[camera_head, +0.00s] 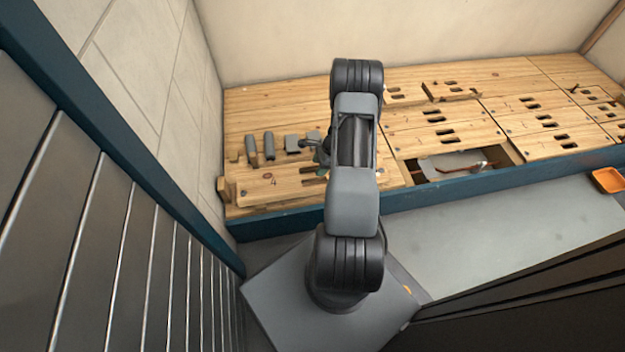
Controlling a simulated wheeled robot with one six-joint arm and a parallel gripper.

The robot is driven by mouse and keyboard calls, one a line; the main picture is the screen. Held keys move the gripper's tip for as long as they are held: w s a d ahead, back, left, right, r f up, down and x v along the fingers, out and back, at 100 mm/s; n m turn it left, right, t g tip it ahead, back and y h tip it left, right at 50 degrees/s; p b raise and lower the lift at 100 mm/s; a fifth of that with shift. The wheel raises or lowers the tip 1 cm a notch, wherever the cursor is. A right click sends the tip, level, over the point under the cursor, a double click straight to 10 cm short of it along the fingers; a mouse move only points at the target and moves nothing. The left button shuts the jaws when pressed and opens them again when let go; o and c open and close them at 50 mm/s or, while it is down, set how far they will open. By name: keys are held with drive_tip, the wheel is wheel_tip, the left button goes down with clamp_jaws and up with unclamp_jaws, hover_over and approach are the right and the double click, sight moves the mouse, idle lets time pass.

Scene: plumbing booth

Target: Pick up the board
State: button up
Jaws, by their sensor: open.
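Several light wooden boards with dark slots cover the floor beyond the blue edge. A board marked 4 (258,188) lies at the left, apparently on top of other boards, with a dark slot showing beside my arm. My gripper (318,155) is over the right part of this board, open, and partly hidden behind my arm. I cannot tell whether its fingers touch the board. Another board (440,90) at the back centre looks slightly raised.
An open gap (430,170) in the floor shows a grey bottom and a pipe-like part. Grey blocks (268,146) stand behind the board marked 4. A blue beam (480,176) runs along the front. An orange tray (607,180) sits at the right; the grey floor before it is clear.

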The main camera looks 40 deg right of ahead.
sight(313, 175)
drive_tip(key=shift+b+x, duration=1.7)
drive_tip(key=shift+x, duration=1.3)
drive_tip(key=shift+f, duration=0.3)
drive_tip(key=shift+c, duration=0.4)
clamp_jaws()
drive_tip(key=shift+w+d, duration=0.1)
